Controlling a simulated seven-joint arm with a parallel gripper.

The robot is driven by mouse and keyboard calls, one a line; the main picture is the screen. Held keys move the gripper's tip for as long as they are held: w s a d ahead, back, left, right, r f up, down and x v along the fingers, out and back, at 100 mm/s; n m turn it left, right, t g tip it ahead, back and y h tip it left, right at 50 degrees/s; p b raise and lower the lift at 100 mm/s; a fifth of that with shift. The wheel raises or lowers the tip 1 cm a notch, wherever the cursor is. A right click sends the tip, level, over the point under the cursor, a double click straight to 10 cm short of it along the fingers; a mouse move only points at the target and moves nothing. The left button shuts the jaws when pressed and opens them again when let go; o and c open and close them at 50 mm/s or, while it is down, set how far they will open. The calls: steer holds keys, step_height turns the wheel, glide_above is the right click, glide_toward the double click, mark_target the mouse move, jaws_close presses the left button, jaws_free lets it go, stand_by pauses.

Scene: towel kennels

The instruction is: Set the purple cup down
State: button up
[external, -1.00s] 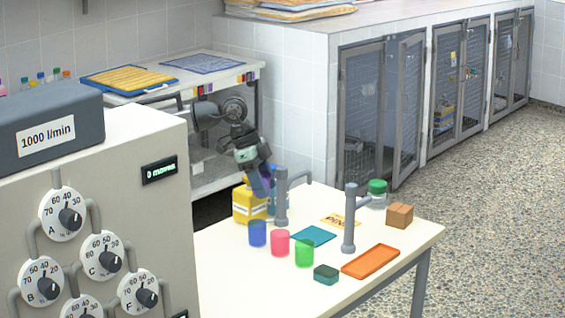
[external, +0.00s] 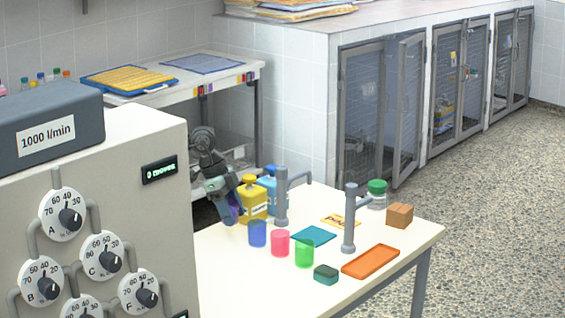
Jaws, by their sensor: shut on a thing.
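The purple cup (external: 233,209) is between the fingers of my gripper (external: 228,201), at the left part of the white table, left of the yellow bottle. My gripper is shut on the cup and points downward. The fingers hide part of the cup. I cannot tell whether the cup's bottom touches the table.
A yellow bottle (external: 253,204) stands close to the right of my gripper, with a blue bottle (external: 273,197) behind it. Blue (external: 257,234), pink (external: 280,243) and green (external: 304,254) cups stand in front. Grey taps (external: 281,205) rise from the white table (external: 385,285).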

steer(key=shift+f, duration=1.8)
steer(key=shift+f, duration=0.15)
steer(key=o, duration=1.1)
steer(key=v, duration=1.2)
steer(key=shift+r, duration=0.2)
